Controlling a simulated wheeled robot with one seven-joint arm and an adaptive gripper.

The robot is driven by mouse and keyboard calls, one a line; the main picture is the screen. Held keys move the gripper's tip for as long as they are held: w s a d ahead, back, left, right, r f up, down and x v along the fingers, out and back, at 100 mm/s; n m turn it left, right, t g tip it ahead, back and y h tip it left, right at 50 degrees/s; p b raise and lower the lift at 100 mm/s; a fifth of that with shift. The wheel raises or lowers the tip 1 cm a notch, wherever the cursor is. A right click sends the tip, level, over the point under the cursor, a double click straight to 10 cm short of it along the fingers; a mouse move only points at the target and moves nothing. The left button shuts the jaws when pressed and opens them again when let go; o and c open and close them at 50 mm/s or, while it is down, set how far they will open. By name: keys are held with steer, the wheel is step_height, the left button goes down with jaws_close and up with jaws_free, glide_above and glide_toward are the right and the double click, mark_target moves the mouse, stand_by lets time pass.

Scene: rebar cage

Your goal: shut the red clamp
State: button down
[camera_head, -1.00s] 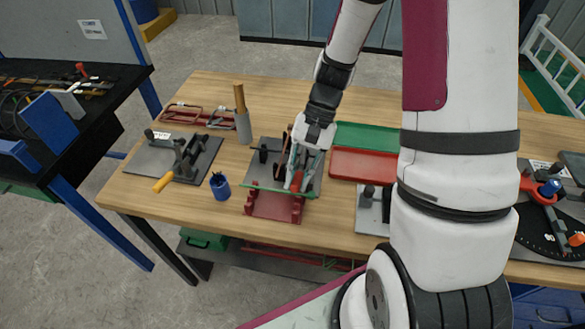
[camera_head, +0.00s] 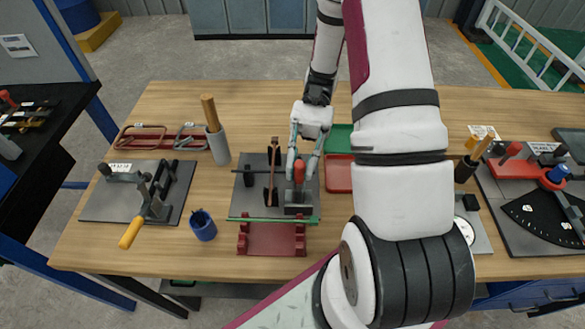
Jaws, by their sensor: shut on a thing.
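The red clamp shows as an upright red handle (camera_head: 299,171) above a dark metal body (camera_head: 298,197), on the right part of a grey plate (camera_head: 253,205) at the middle of the table. My gripper (camera_head: 301,178) comes down from above with its pale green fingers on either side of the red handle, shut on it. The fingers partly hide the handle and the clamp's joint. A green bar (camera_head: 262,219) lies across a red stand (camera_head: 271,238) just in front of the clamp.
A tall dark and brown lever (camera_head: 271,185) stands close left of my gripper. A yellow-handled clamp (camera_head: 131,233), a blue cup (camera_head: 203,226) and a grey holder (camera_head: 219,146) stand further left. Green (camera_head: 340,137) and red (camera_head: 338,175) trays lie to the right.

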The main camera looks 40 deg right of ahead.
steer(key=shift+w+d+f+g+y+b, duration=0.1)
steer(key=shift+w+d+g+y+b, duration=0.55)
steer(key=shift+w+g+y+b, duration=0.3)
steer(key=shift+m, duration=0.3)
steer(key=c, duration=1.5)
jaws_free()
steer(key=shift+v, duration=3.85)
